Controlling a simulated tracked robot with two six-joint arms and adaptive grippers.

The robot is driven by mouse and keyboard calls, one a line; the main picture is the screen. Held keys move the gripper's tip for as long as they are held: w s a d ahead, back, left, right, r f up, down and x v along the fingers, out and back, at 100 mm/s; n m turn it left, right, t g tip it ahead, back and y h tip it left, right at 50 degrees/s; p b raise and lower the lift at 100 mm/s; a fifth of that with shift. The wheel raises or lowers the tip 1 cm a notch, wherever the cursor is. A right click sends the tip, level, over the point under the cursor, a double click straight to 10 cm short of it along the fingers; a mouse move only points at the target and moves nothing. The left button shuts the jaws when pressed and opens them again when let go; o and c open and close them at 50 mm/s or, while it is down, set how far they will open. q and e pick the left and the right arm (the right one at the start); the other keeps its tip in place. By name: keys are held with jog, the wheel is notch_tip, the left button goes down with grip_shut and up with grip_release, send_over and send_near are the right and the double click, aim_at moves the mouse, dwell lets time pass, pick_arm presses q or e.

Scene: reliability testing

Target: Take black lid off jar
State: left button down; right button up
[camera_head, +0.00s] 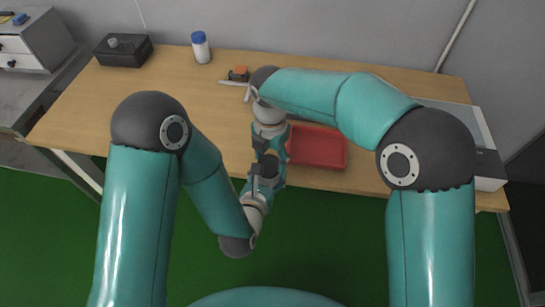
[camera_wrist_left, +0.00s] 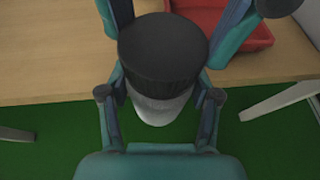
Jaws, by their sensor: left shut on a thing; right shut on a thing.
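The jar's black lid (camera_wrist_left: 163,50) is large in the left wrist view, on top of the pale, see-through-looking jar body (camera_wrist_left: 160,108). My left gripper (camera_wrist_left: 160,95) has a finger on each side of the jar body and is shut on it. My right gripper (camera_wrist_left: 175,30) comes from the far side, with its fingers on both sides of the lid, shut on it. In the head view my left gripper (camera_head: 262,184) and right gripper (camera_head: 268,155) meet near the table's front edge. The jar is mostly hidden there between them. No gap between lid and jar shows.
A red tray (camera_head: 318,163) lies on the wooden table (camera_head: 90,110), just right of the grippers. A white bottle with a blue cap (camera_head: 201,50), a black box (camera_head: 123,53) and a small orange-topped item (camera_head: 239,73) stand further back. The table's left part is clear.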

pick_arm(q)
jog(key=shift+d, duration=0.1)
pick_arm(e)
jog(key=shift+w+a+n, duration=0.1)
jog(key=shift+w+n, duration=0.05)
jog(key=shift+n, duration=0.15)
jog(key=shift+r, duration=0.1)
jog(key=shift+r, duration=0.1)
jog(key=shift+a+r, duration=0.1)
jog(key=shift+r, duration=0.85)
